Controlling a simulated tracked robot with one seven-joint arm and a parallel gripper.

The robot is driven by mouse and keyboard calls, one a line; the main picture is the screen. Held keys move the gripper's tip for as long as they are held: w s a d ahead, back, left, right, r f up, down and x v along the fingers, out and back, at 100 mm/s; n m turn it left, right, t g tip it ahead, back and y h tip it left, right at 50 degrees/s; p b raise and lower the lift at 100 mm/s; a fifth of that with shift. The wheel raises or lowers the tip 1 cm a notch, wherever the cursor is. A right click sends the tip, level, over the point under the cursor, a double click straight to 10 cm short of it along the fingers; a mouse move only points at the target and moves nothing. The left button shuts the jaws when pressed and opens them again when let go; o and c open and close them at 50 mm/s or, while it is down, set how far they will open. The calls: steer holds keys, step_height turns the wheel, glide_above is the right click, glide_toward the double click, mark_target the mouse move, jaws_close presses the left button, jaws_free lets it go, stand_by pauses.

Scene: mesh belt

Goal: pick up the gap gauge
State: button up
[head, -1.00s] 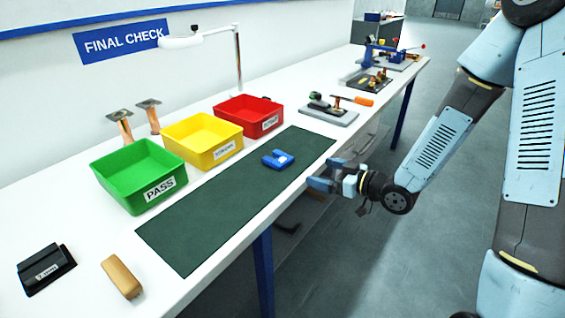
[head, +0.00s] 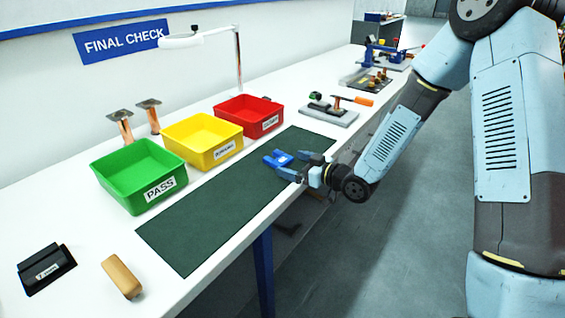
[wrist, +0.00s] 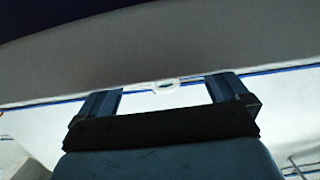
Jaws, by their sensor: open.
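The gauge does not show in the wrist view.
Green (head: 140,178), yellow (head: 202,140) and red (head: 250,116) bins line the mat's left side. A lamp (head: 238,60) stands behind them. A grey plate with fittings (head: 330,115) is beyond the mat. A tan block (head: 122,277) and a black block (head: 46,268) lie at the near end.

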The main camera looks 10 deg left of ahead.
mark_target(284, 161)
steer(key=x, duration=0.4)
steer(key=shift+s+a+r, duration=0.1)
steer(key=shift+c, duration=0.5)
steer(key=c, duration=1.1)
